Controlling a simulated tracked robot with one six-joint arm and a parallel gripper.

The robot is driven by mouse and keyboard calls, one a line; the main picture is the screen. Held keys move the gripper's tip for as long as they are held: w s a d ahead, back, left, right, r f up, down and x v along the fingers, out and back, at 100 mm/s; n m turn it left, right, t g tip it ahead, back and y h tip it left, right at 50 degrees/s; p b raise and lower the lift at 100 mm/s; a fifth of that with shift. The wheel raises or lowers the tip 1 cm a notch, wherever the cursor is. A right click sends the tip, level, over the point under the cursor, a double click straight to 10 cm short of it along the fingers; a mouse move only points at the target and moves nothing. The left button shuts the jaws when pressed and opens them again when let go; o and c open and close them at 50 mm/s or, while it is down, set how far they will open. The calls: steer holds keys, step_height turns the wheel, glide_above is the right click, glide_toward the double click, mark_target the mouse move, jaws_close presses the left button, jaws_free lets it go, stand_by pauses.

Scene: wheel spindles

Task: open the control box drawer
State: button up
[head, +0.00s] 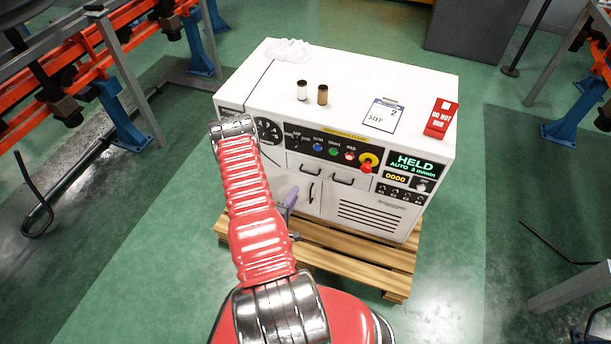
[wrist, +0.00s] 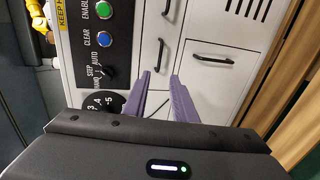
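The white control box (head: 270,95) stands on a wooden pallet. No gap shows around the drawer front. My gripper (wrist: 160,76) has two purple fingers apart with nothing gripped, in front of the box's lower left front. In the head view my gripper (head: 291,197) is partly hidden by my red arm.
A red emergency button (head: 367,167) projects from the panel. The pallet (head: 340,250) sticks out in front. Orange racks stand left and right.

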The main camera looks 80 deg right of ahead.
steer(key=x, duration=1.3)
steer(key=shift+d, duration=0.25)
steer(key=shift+s+f, duration=0.1)
steer(key=shift+f, duration=0.05)
steer(key=shift+c, duration=0.4)
jaws_close()
steer(key=shift+a+f, duration=0.1)
stand_by(0.4)
